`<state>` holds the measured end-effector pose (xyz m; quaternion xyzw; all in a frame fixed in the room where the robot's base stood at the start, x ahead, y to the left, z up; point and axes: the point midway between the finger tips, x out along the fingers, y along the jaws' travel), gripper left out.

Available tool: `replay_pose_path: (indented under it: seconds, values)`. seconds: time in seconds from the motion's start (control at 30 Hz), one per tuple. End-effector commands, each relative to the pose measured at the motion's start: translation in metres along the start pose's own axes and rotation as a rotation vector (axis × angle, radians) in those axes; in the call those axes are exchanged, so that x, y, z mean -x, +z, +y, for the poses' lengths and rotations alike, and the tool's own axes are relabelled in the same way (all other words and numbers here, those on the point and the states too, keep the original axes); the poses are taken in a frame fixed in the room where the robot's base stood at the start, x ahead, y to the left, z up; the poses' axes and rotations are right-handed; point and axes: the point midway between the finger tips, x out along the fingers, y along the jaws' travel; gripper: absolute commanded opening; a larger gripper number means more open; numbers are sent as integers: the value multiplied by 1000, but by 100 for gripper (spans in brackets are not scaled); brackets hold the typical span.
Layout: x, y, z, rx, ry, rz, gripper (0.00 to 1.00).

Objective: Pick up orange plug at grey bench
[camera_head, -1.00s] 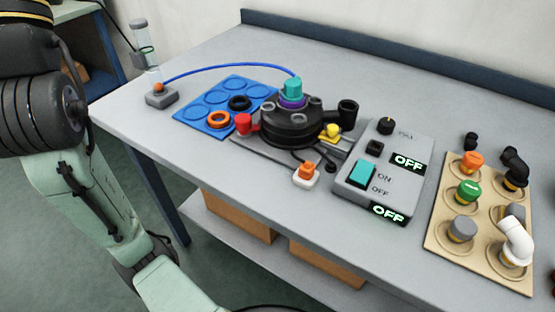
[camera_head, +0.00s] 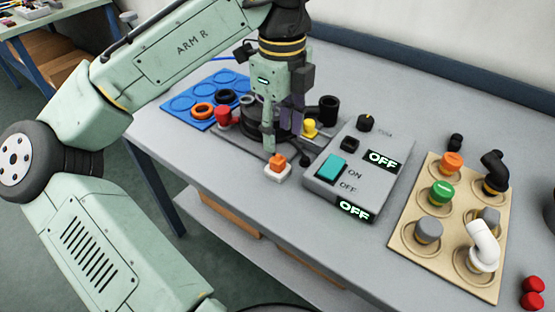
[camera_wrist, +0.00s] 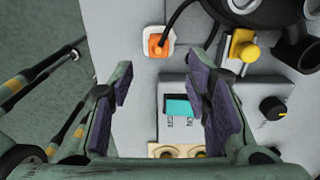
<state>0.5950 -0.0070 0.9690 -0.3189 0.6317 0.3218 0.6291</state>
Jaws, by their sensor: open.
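An orange plug (camera_head: 278,160) sits in a small white base near the front edge of the grey bench (camera_head: 222,166). In the wrist view the plug (camera_wrist: 156,44) shows at the top, with a black cable running from it. A second orange cap-like plug (camera_head: 452,160) stands on a tan board at the right. My gripper (camera_head: 281,132) is open and empty above the bench, near the plug in the white base. In the wrist view its fingers (camera_wrist: 160,90) are spread, and that plug lies beyond their tips, apart from them.
A grey control box (camera_head: 358,170) with a teal switch and OFF displays stands right of the plug. A round black device (camera_head: 256,110) is behind my gripper, partly hidden, with a yellow knob (camera_head: 310,127). The tan board (camera_head: 408,228) holds several fittings. A blue mat (camera_head: 178,104) lies left.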

Motion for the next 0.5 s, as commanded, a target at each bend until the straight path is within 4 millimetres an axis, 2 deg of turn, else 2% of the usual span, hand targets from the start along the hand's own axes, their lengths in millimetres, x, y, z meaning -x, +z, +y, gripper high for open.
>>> replay_pose_path:
  seconds: [0.1,0.27,0.5]
  values:
    - [-14,0,0,2,-1,0,44]
    - [-24,2,1,3,-1,-2,44]
    - [-59,6,3,2,-2,-1,44]
